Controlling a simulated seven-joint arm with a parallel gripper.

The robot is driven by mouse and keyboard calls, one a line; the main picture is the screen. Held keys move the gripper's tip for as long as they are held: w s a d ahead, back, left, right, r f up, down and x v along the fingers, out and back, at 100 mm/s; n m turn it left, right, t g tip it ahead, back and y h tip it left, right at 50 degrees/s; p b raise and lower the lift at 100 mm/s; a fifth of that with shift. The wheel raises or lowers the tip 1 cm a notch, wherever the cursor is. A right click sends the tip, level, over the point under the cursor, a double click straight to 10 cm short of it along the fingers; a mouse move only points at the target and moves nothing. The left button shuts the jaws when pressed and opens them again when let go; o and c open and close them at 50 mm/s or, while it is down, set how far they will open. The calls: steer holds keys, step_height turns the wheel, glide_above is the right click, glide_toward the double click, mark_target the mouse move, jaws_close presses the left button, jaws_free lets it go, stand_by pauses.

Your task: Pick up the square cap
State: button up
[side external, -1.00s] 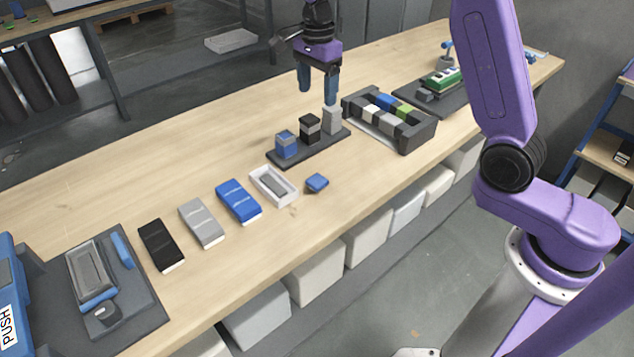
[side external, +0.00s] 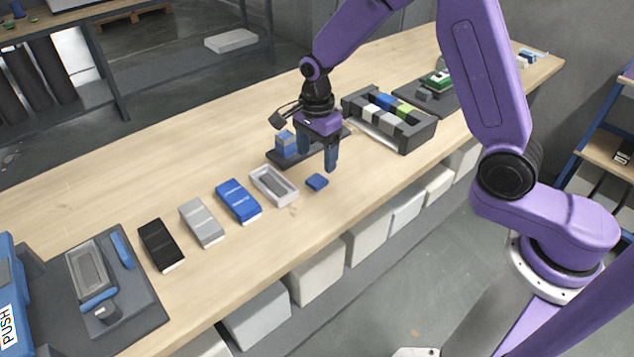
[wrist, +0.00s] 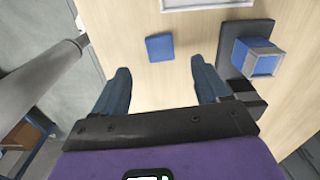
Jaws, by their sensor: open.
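The square cap (side external: 317,181) is a small flat blue piece lying on the wooden bench near its front edge. It also shows in the wrist view (wrist: 160,47), ahead of the fingertips and between their lines. My gripper (side external: 318,160) is open and empty, its fingers pointing down just above and behind the cap. In the wrist view my gripper's two blue fingers (wrist: 163,80) stand wide apart, with bare wood between them. The cap is apart from both fingers.
A dark base (side external: 277,160) with a blue block (side external: 285,143) stands close behind my gripper, partly hidden by it. A white tray (side external: 274,187) lies left of the cap. A dark bin of coloured blocks (side external: 415,135) stands to the right. The bench in front of the cap is clear.

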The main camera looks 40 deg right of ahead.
mark_target(317, 179)
steer(key=shift+f, duration=3.55)
steer(key=c, duration=1.1)
